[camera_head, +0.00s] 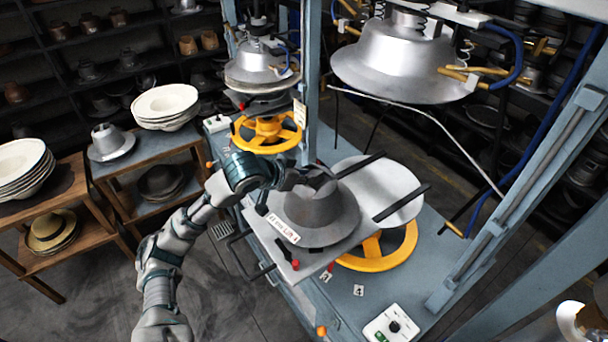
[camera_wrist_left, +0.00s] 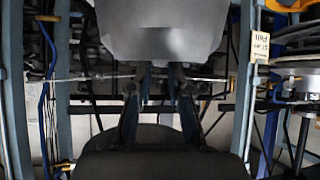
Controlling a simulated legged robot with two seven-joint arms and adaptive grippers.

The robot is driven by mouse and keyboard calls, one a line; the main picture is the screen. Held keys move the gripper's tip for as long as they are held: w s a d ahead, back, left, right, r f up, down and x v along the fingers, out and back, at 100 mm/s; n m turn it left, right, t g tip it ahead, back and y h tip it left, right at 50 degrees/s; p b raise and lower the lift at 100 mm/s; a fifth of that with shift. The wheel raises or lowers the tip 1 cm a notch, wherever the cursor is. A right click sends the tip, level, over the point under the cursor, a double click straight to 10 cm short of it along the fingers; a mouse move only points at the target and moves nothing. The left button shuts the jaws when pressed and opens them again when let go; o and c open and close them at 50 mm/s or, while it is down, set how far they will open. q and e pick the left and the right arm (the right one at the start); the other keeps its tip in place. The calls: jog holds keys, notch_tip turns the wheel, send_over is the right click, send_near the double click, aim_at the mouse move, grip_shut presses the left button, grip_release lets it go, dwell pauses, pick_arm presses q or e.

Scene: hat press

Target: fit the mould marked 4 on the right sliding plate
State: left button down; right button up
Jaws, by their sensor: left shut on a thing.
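A dark grey hat-shaped mould (camera_head: 322,212) with a wide brim is at the right press, over the grey sliding plate (camera_head: 330,254). I cannot tell whether its brim rests flat on the plate, and I see no readable 4 on it. My left gripper (camera_head: 312,178) is shut on the crown of the mould from above. In the left wrist view, the fingers (camera_wrist_left: 160,88) reach to a smooth grey surface of the mould (camera_wrist_left: 160,32) at the top. My right gripper is not in view.
A silver upper form (camera_head: 400,60) hangs above. A blue press post (camera_head: 309,80) stands close behind my gripper. A side table (camera_head: 110,168) holds other moulds at left.

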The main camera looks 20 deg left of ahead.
pick_arm(q)
jog(key=shift+r, duration=0.2)
jog(key=c, duration=1)
grip_release()
jog(key=shift+s+f, duration=0.1)
jog(key=shift+f, duration=0.15)
jog(key=v, duration=1.2)
jog(key=shift+r, duration=0.1)
